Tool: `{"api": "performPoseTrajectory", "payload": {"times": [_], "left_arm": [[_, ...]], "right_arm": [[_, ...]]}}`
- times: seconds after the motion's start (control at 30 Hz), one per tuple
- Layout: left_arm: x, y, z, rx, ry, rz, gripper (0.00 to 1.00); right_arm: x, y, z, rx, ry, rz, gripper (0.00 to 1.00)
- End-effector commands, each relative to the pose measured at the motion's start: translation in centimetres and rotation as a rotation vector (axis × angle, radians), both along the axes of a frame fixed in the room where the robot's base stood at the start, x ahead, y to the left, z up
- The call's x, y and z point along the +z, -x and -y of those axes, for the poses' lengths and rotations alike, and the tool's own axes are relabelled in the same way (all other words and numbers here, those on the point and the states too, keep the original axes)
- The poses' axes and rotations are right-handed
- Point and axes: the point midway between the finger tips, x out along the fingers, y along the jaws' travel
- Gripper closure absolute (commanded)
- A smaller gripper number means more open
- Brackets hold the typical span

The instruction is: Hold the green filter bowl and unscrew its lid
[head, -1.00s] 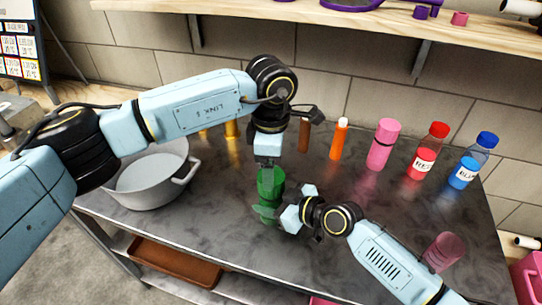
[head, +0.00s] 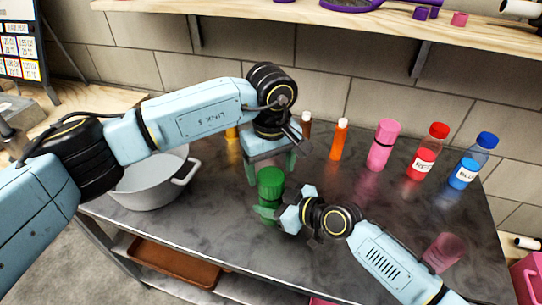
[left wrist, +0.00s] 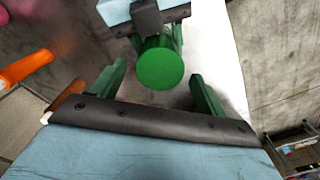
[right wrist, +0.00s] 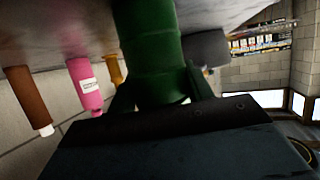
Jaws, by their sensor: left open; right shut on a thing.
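The green filter bowl (head: 268,212) stands upright on the dark table, with its darker green lid (head: 271,180) on top. My right gripper (head: 284,214) is shut on the bowl from the right, and the right wrist view shows the green body (right wrist: 152,62) between its fingers. My left gripper (head: 271,170) is open just above and behind the lid, pointing down. In the left wrist view, the round lid top (left wrist: 160,62) lies between and beyond the spread green fingers, apart from them. Part of the bowl is hidden behind the right gripper.
A grey pot (head: 150,180) stands left. A wooden shelf (head: 300,14) runs above.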

Motion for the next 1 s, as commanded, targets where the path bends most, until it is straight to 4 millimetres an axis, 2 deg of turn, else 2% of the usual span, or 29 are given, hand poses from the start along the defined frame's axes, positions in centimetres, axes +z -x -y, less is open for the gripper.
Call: {"api": "performPoseTrajectory", "payload": {"times": [0.1, 0.3, 0.67, 1.0], "left_arm": [[-2.0, 0.1, 0.0, 0.0, -0.001, -0.003, 0.26], [-3.9, 0.0, 0.0, 0.002, -0.001, 0.0, 0.26], [-4.4, 0.0, 0.0, 0.001, -0.001, 0.002, 0.27], [-4.3, 0.0, 0.0, 0.001, 0.0, 0.001, 0.72]], "right_arm": [[-0.1, 0.0, 0.0, 0.0, 0.001, -0.001, 1.0], [-0.1, 0.0, 0.0, 0.0, 0.001, -0.001, 1.0], [-0.1, 0.0, 0.0, 0.0, 0.001, -0.001, 1.0], [-0.1, 0.0, 0.0, 0.0, 0.001, -0.001, 1.0]]}}
